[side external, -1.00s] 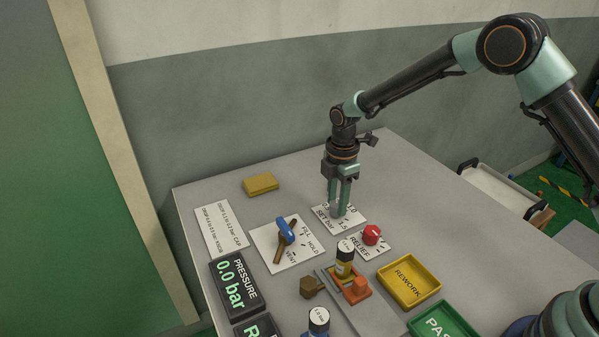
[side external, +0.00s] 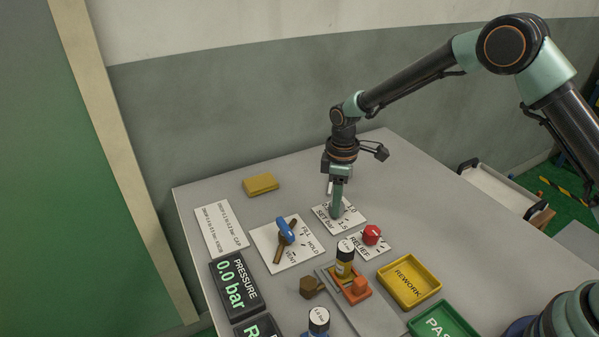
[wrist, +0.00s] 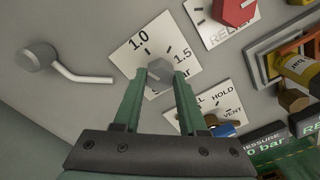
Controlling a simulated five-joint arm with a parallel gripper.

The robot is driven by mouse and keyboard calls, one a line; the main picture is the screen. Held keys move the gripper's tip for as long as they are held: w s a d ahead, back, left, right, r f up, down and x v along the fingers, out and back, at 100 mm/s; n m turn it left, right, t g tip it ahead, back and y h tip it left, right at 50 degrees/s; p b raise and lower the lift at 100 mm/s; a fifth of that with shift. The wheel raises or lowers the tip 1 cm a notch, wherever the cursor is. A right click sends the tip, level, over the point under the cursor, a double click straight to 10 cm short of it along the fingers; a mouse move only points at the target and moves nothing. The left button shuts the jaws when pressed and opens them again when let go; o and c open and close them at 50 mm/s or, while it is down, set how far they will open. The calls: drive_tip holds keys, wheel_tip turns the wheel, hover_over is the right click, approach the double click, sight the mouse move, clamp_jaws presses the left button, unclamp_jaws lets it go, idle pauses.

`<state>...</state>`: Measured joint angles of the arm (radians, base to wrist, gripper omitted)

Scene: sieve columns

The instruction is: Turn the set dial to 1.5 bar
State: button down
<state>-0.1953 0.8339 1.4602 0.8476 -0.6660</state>
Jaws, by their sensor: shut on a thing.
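The set dial (wrist: 158,72) is a small grey faceted knob on a white plate (wrist: 128,57) marked 1.0 and 1.5, with short black tick marks. My gripper (wrist: 160,78) points down over the plate, its two green fingers closed on either side of the knob. In the side view my gripper (side external: 337,212) stands on the SET bar plate (side external: 352,217) and hides the knob and part of the print. I cannot make out a pointer on the knob. The pressure display (side external: 236,284) reads 0.0 bar.
The red relief knob (side external: 371,235) is close in front of the dial plate. A blue-handled valve (side external: 286,231) stands to its left. A bottle in an orange holder (side external: 355,291), a yellow rework tray (side external: 409,281) and a green tray (side external: 442,322) are nearer. A yellow block (side external: 261,184) lies behind.

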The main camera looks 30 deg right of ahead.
drive_tip(key=m, duration=0.4)
drive_tip(key=shift+r+m, duration=0.1)
drive_tip(key=shift+m, duration=0.2)
drive_tip(key=m, duration=0.3)
drive_tip(key=shift+m, duration=0.3)
drive_tip(key=m, duration=0.3)
drive_tip(key=shift+m, duration=2.2)
drive_tip(key=shift+c, duration=2.3)
unclamp_jaws()
